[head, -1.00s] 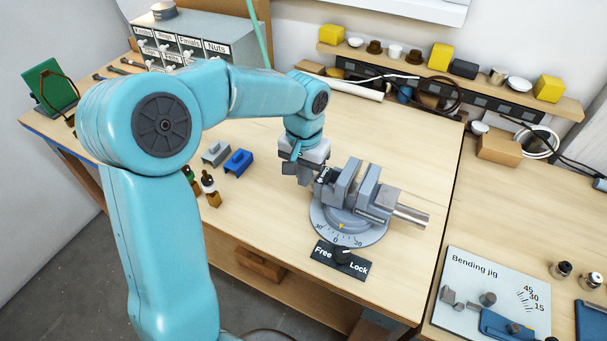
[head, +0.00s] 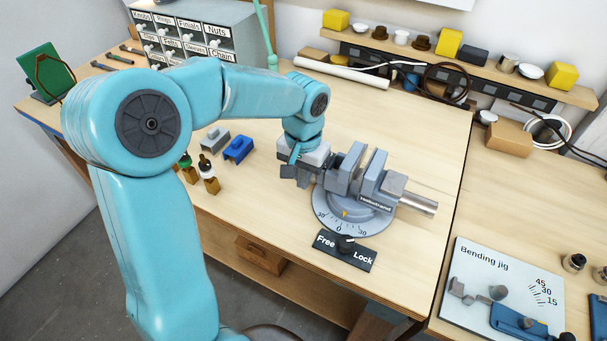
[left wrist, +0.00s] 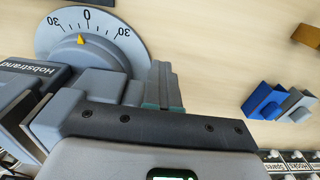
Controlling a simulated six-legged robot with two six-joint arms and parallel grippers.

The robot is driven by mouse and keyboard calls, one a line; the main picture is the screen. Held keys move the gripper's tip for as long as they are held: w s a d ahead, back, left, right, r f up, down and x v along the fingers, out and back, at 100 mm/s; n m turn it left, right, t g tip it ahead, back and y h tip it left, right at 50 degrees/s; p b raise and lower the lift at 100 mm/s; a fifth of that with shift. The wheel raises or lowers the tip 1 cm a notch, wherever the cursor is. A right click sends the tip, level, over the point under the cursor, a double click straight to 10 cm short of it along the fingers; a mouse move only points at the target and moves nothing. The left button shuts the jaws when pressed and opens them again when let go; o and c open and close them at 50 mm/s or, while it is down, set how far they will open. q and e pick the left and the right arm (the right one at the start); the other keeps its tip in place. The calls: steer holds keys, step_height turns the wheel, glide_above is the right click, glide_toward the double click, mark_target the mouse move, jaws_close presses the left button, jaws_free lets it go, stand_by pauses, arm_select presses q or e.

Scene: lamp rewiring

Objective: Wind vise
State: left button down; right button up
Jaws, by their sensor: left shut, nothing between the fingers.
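The grey vise (head: 372,180) stands on a round swivel base with a degree dial (head: 340,222). There is a gap between its jaws, and nothing shows in it. A round metal bar (head: 418,204) sticks out at its right. A Free/Lock plate (head: 360,256) with a dark knob lies in front. My left gripper (head: 298,178) is just left of the vise, pointing down; its fingers are shut and empty. In the left wrist view, the closed fingers (left wrist: 164,88) are beside the vise (left wrist: 40,85) and dial (left wrist: 105,45); contact cannot be told. My right gripper is not in view.
A blue block (head: 238,149) and a grey block (head: 214,139) lie left of the gripper, near small bottles (head: 208,178). A labelled drawer cabinet (head: 190,35) stands behind. A bending jig (head: 470,262) lies at the right. The bench behind the vise is mostly clear.

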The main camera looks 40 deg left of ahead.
arm_select(q)
steer(key=c, duration=1)
jaws_free()
steer(key=shift+s+d+r, duration=0.1)
steer(key=shift+s, duration=0.1)
steer(key=shift+w, duration=0.1)
steer(key=shift+w, duration=0.1)
step_height(320, 180, up, 5)
steer(key=p, duration=0.4)
